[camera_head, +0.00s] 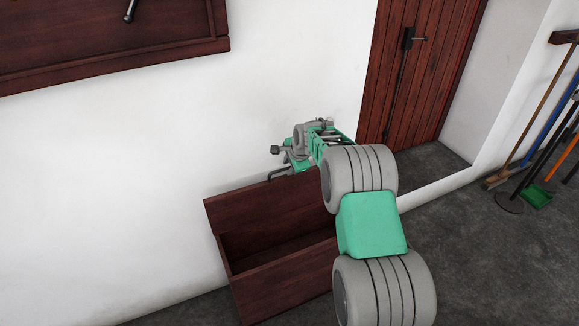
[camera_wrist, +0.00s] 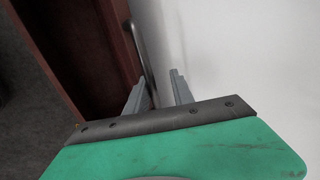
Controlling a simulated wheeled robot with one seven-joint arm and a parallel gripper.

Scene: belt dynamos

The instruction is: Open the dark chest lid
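The dark red-brown wooden chest (camera_head: 285,292) stands against the white wall in the head view. Its lid (camera_head: 240,210) is raised, leaning up by the wall, and the dark inside of the chest shows below it. A dark metal handle (camera_head: 277,175) is at the lid's upper edge; in the wrist view the handle (camera_wrist: 141,45) is a thin bar beside the lid (camera_wrist: 125,45). My gripper (camera_head: 285,160) is at the lid's top edge, close to the handle. In the wrist view its fingers (camera_wrist: 160,82) are apart, with white wall between them. My arm hides the chest's right end.
The white wall (camera_head: 120,160) is close behind the lid and gripper. A wooden door (camera_head: 420,70) is to the right, with brooms and tools (camera_head: 545,120) beyond it. A dark wooden panel (camera_head: 100,40) is at upper left. The grey floor (camera_head: 480,260) at right is clear.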

